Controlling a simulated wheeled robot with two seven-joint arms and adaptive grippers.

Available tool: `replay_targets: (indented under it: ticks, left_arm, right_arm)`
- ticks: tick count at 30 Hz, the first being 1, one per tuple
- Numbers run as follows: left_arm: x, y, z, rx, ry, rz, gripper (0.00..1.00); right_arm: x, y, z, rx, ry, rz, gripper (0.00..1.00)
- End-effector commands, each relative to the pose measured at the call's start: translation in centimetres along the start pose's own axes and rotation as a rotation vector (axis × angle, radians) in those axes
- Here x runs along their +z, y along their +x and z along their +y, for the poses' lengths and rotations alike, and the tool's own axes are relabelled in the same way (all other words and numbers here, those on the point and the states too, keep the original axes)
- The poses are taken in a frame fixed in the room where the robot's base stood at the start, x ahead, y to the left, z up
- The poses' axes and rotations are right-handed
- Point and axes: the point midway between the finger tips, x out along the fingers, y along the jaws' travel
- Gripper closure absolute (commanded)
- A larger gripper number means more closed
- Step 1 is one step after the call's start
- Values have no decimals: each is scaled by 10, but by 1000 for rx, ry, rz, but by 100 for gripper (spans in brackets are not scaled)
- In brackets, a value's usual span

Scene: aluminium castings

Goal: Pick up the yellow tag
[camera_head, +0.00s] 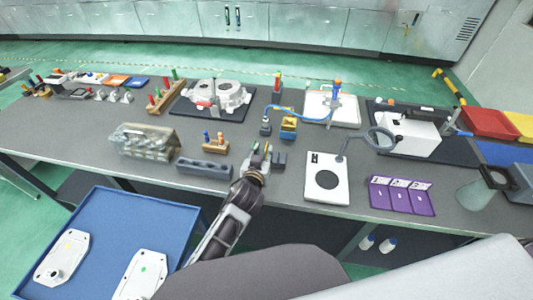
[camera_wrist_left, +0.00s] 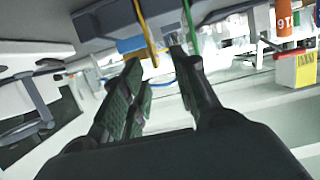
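In the left wrist view a thin yellow strip (camera_wrist_left: 146,32), likely the yellow tag, hangs near the top, just beyond and between my finger ends. A similar green strip (camera_wrist_left: 188,25) is to its right. My left gripper (camera_wrist_left: 160,70) is open, its two dark fingers apart with nothing clearly held between them. In the head view my left gripper (camera_head: 257,152) is low over the front middle of the table, beside a small dark grey block (camera_head: 279,160). The tag is too small there to make out surely. My right gripper is not in view.
A long grey slotted block (camera_head: 205,168) and a clear-covered casting box (camera_head: 146,142) lie left of the gripper. A white plate with a dark disc (camera_head: 327,180) and purple cards (camera_head: 402,196) lie right. A blue tray (camera_head: 110,213) stands in front at left.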

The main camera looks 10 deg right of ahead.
Motion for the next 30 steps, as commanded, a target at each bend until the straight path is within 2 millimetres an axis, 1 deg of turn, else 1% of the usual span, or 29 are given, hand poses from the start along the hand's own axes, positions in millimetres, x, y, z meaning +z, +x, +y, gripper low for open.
replay_targets:
  ticks: [9, 17, 30]
  left_arm:
    - [0, 2, 0, 0, 0, 0, 71]
    - [-1, 6, 1, 0, 0, 1, 71]
    - [-1, 38, 4, 1, 1, 0, 71]
  right_arm:
    - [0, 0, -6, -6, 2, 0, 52]
    - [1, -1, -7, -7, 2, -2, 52]
    - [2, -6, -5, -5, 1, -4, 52]
